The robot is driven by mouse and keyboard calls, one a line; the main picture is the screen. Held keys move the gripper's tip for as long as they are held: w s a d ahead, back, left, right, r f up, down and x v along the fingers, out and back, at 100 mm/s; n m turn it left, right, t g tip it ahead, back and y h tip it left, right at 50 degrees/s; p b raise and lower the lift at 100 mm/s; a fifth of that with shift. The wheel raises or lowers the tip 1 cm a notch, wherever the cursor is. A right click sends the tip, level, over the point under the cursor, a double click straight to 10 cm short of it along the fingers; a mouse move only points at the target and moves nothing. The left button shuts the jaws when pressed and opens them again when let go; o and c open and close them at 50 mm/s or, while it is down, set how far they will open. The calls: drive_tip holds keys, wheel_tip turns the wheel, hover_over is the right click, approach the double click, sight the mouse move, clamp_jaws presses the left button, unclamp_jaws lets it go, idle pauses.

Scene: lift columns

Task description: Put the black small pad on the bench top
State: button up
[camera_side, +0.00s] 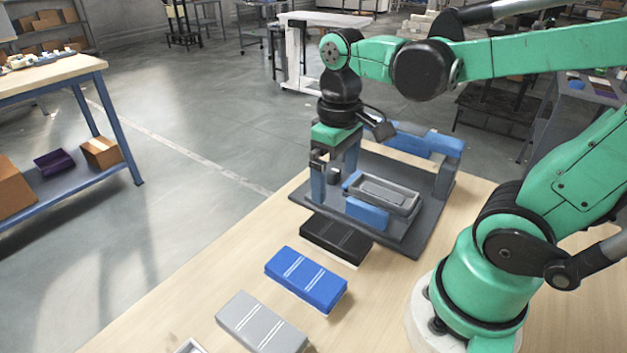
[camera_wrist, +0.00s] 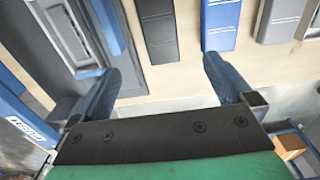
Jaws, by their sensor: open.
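The black small pad (camera_side: 336,237) lies flat on the light wooden bench top (camera_side: 205,285), close beside the near edge of a dark base plate. In the wrist view the black pad (camera_wrist: 157,30) shows ahead of the space between my fingers, with its far end cut off by the frame. My gripper (camera_side: 335,180) hangs above the left part of the base plate, behind the black pad in the side view. In the wrist view my gripper (camera_wrist: 160,85) has its two blue-grey fingers spread wide with nothing held between them.
The dark base plate (camera_side: 408,243) carries blue blocks and a grey tray (camera_side: 385,194). A blue pad (camera_side: 306,280) and a grey pad (camera_side: 262,323) lie in a row with the black one. The bench is clear left of this row. A blue-framed shelf (camera_side: 60,120) stands apart, far left.

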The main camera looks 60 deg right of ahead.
drive_tip(key=w+a+t, duration=0.1)
drive_tip(key=t, duration=0.1)
drive_tip(key=w+a+t, duration=0.1)
drive_tip(key=t, duration=0.1)
drive_tip(key=w+t, duration=0.1)
drive_tip(key=t, duration=0.2)
drive_tip(key=shift+w+a+r, duration=0.3)
drive_tip(key=shift+a, duration=0.1)
